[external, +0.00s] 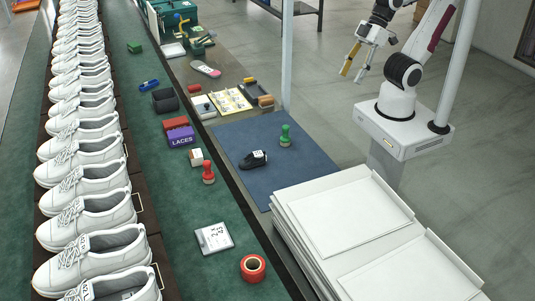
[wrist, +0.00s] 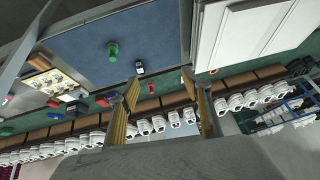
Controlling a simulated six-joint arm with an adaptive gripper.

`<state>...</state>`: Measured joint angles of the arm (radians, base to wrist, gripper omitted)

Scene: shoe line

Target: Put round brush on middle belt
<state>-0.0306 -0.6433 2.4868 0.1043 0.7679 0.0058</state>
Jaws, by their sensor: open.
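A green round-topped item with an upright knob (external: 286,135), possibly the round brush, stands on the blue mat (external: 245,183). It also shows in the wrist view (wrist: 112,50). A similar red item (external: 208,172) stands on the green strip (external: 180,212) beside the shoe row; I cannot tell for certain which is the brush or which strip is the middle belt. My gripper (external: 353,76) is open and empty, in the air right of the bench, apart from both items. Its yellow fingers (wrist: 161,78) stand wide in the wrist view.
A black labelled item (external: 253,159) lies near the green one. White shoes (external: 75,207) line the left. The green strip holds boxes (external: 180,136), a scale-like device (external: 214,238) and a tape roll (external: 253,268). White stacked panels (external: 345,215) stand at the front right.

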